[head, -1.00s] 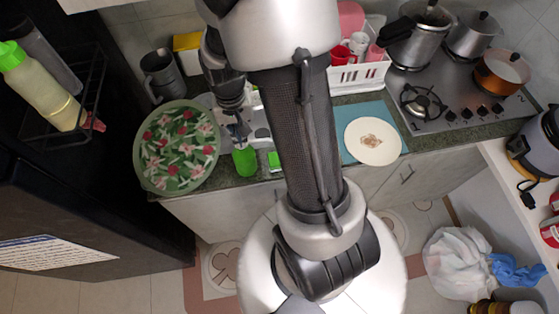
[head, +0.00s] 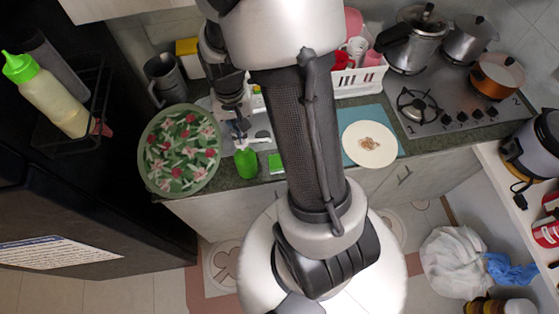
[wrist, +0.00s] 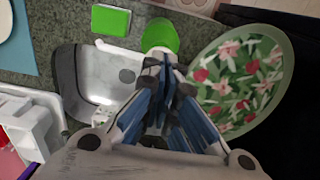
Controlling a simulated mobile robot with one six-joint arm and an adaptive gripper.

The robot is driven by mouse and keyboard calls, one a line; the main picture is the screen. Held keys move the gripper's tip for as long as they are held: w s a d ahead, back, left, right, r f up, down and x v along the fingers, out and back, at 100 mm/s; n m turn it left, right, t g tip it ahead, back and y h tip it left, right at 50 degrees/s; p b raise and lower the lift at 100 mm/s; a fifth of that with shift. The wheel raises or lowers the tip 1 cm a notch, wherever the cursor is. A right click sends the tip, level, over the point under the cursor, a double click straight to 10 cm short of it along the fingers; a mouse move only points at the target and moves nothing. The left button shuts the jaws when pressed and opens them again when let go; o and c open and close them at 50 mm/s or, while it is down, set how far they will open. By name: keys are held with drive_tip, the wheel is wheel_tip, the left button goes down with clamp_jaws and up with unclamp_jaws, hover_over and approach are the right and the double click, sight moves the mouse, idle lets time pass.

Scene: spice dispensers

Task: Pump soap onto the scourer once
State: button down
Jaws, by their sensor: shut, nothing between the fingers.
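The green soap bottle (head: 246,163) stands at the counter's front edge, beside the sink. The bright green scourer (head: 277,163) lies flat on the counter just right of it. My gripper (head: 240,138) is shut and empty, pointing down over the bottle's top. In the wrist view the shut fingertips (wrist: 164,62) overlap the near side of the green bottle (wrist: 160,36), hiding its pump head. I cannot tell whether they touch it. The scourer (wrist: 111,20) shows in full there, left of the bottle, with a gap between them. I see no soap on it.
A large flowered green tray (head: 181,114) stands close left of the bottle. The sink (wrist: 105,75) lies behind the bottle and scourer. A white plate (head: 370,145) on a blue mat (head: 350,117) is further right, and a white dish rack (head: 358,82) stands behind.

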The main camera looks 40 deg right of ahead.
idle(0.6)
wheel_tip(320, 180, up, 6)
drive_tip(key=p, duration=0.4)
drive_tip(key=shift+p, duration=0.3)
drive_tip(key=s+a+r+n+t+b, duration=0.3)
drive_tip(key=s+a+n+b, duration=0.3)
drive_tip(key=b, duration=1.1)
drive_tip(key=s+a+t, duration=0.1)
drive_tip(key=s+a, duration=0.3)
drive_tip(key=s, duration=0.3)
drive_tip(key=shift+s+a+n+t, duration=0.3)
drive_tip(key=shift+a+n, duration=0.05)
drive_tip(key=shift+n, duration=0.05)
drive_tip(key=shift+d, duration=0.1)
